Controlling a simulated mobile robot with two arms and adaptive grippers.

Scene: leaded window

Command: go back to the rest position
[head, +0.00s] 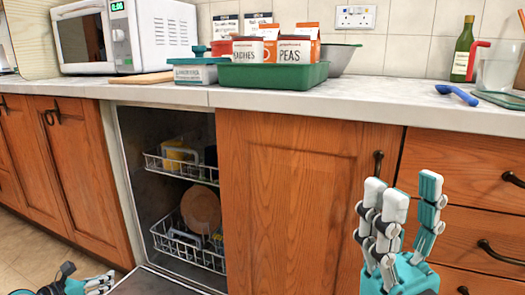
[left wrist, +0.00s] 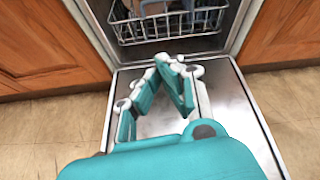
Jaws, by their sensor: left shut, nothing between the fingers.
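My left gripper (head: 98,283) is at the bottom left corner of the head view, mostly cut off by the frame edge. In the left wrist view its teal and white fingers (left wrist: 172,64) come together with nothing between them, over the lowered dishwasher door (left wrist: 212,112). My right gripper (head: 405,195) stands upright at the lower right of the head view, in front of the wooden cabinets. Its fingers are spread apart, with nothing visible between them.
The open dishwasher (head: 140,130) holds an upper rack (head: 190,172) with a yellow item and a lower rack (head: 205,258) with a brown plate. On the counter (head: 375,107) stand a microwave (head: 150,38), a green tray (head: 262,76) with packets, and a green bottle (head: 463,50).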

